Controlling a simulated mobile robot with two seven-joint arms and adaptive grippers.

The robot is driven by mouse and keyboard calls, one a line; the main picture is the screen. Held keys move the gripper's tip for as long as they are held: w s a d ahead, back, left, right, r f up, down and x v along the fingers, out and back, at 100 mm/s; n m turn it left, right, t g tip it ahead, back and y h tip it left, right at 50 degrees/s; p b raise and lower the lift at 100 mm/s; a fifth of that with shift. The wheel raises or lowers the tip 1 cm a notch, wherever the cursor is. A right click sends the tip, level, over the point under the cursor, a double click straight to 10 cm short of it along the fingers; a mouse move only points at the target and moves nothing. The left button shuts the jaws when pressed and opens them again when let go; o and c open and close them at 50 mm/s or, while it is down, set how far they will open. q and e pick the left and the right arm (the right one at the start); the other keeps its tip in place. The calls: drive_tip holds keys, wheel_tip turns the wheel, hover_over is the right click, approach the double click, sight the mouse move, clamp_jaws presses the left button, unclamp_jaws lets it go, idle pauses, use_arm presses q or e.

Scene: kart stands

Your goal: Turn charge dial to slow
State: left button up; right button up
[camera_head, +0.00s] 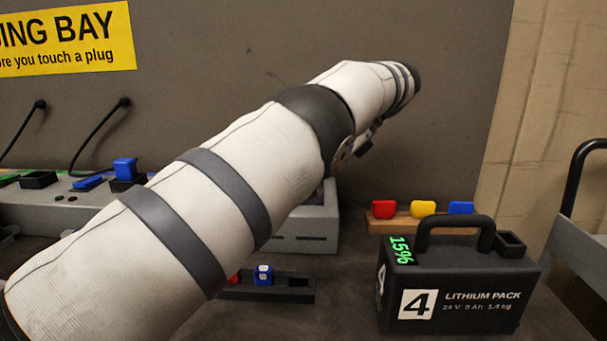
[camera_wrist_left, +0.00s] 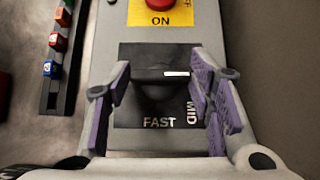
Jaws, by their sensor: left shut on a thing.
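The charge dial (camera_wrist_left: 150,78) is a dark knob with a raised bar on a black plate, seen in the left wrist view. A white mark lies at the bar's right end, pointing right in the picture. The label FAST shows below the knob and MID to its lower right; no SLOW label is visible. My left gripper (camera_wrist_left: 162,76) has its purple-padded fingers on either side of the knob, shut on it. In the head view my left arm hides the dial and most of the gripper. My right gripper is not in view.
A red button (camera_wrist_left: 159,4) on a yellow ON plate sits just beyond the dial. A dark rail (camera_wrist_left: 57,75) with coloured blocks lies to the left. In the head view, a lithium pack (camera_head: 455,285) stands on the right, before a wooden block (camera_head: 400,223) with coloured pieces.

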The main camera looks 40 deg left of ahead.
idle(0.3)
use_arm(q)
drive_tip(key=o, duration=1.2)
drive_tip(key=shift+c, duration=0.2)
